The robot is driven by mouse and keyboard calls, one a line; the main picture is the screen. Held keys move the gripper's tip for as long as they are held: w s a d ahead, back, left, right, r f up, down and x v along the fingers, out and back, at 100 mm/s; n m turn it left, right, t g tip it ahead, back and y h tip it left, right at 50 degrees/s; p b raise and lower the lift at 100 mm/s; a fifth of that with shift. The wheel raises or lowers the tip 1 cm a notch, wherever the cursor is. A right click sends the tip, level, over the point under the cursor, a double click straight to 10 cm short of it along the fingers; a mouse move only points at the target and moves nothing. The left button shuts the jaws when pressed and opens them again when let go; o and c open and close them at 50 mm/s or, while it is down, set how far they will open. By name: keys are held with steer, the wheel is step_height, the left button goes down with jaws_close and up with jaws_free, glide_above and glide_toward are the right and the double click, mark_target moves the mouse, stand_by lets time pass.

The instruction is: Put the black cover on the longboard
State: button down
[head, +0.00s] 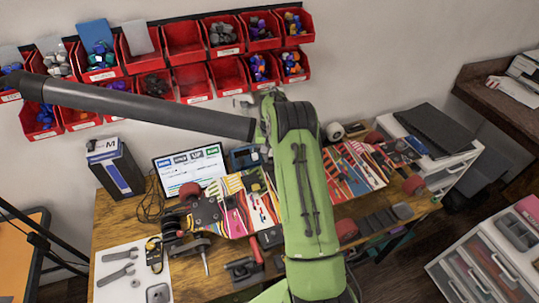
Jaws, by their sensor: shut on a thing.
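The longboard (343,172) lies across the workbench with a colourful striped deck. My green arm crosses in front of its middle and hides that part. Its left part also shows, with a dark plate with holes (207,212) near the left end and wheels beside it. Red wheels (413,185) show at its right end. I cannot identify the black cover for certain; it may be hidden behind my arm. My gripper's fingers are not visible, so what they hold and where they are relative to the board cannot be seen.
The wooden workbench (112,223) holds a white mat (113,288) with wrenches, a laptop (190,166) and a dark box (117,168). Dark blocks (381,219) lie at the front right. Red bins (184,43) hang on the wall. A flat black panel (434,130) lies on white drawers.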

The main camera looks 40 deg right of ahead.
mark_target(272, 164)
steer(key=shift+s+f, duration=0.25)
steer(key=shift+s, duration=0.1)
step_height(272, 164, down, 4)
steer(key=b, duration=0.2)
steer(key=shift+w+b, duration=0.15)
steer(key=shift+b, duration=0.2)
steer(key=shift+f, duration=0.45)
steer(key=shift+f+b, duration=0.25)
steer(key=shift+b, duration=0.3)
steer(key=shift+f+b, duration=0.35)
